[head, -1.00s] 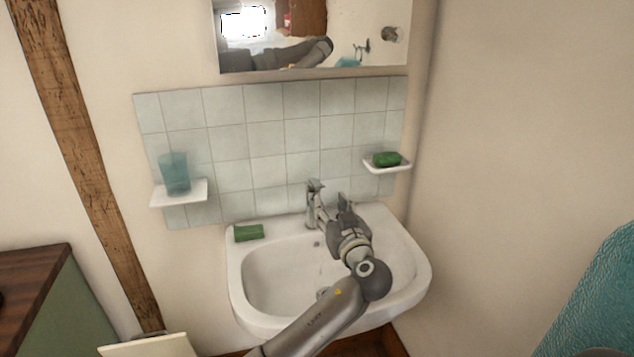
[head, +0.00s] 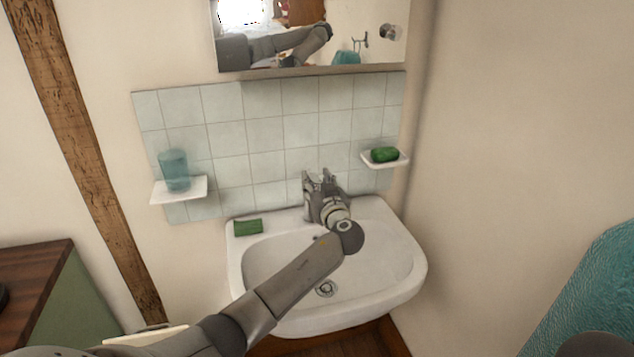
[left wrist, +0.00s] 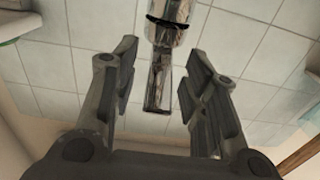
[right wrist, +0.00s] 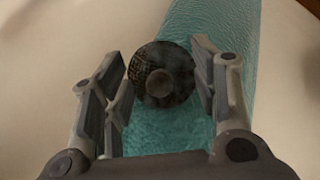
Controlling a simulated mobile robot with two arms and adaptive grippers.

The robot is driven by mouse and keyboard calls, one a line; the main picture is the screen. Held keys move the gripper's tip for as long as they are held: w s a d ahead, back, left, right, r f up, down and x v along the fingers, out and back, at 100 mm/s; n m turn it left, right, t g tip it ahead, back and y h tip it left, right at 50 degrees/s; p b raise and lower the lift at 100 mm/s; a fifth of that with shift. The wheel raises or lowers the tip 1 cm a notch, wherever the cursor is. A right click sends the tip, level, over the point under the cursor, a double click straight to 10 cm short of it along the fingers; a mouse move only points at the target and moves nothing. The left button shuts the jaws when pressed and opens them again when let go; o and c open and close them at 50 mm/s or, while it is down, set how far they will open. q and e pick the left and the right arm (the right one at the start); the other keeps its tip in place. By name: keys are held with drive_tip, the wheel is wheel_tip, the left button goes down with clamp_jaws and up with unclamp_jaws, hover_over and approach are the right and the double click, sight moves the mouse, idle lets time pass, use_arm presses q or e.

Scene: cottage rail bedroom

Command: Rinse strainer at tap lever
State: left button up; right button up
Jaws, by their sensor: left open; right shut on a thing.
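The chrome tap is mostly hidden behind my left gripper (head: 318,180) at the back of the white sink (head: 270,262) in the head view. In the left wrist view, the tap lever (left wrist: 158,88) lies between the fingers of my left gripper (left wrist: 161,58), which are open with a gap on both sides. In the right wrist view, my right gripper (right wrist: 160,82) is shut on a dark round mesh piece, which looks like the strainer (right wrist: 150,62). The right gripper's fingers do not show in the head view. No water is visible in the basin.
A green block (head: 248,227) lies on the sink's back left rim. A glass (head: 174,170) stands on the left shelf (head: 190,196); green soap (head: 384,154) sits on the right dish (head: 370,163). A mirror (head: 350,25) hangs above. Teal cloth (head: 590,290) is at right.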

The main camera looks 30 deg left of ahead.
use_arm(q)
drive_tip(key=shift+c, duration=0.5)
clamp_jaws()
drive_tip(key=b, duration=0.3)
drive_tip(key=shift+d+f, duration=0.1)
drive_tip(key=shift+f, duration=0.3)
use_arm(e)
wheel_tip(320, 180, down, 3)
drive_tip(key=shift+f, duration=0.15)
use_arm(q)
drive_tip(key=shift+r+t+b, duration=0.1)
drive_tip(key=shift+t+b, duration=0.2)
drive_tip(key=shift+b, duration=0.35)
use_arm(e)
drive_tip(key=shift+f, duration=0.5)
use_arm(q)
drive_tip(key=shift+s+r, duration=0.1)
drive_tip(key=shift+r, duration=0.05)
use_arm(e)
drive_tip(key=shift+r, duration=0.1)
use_arm(q)
drive_tip(key=shift+o, duration=0.5)
unclamp_jaws()
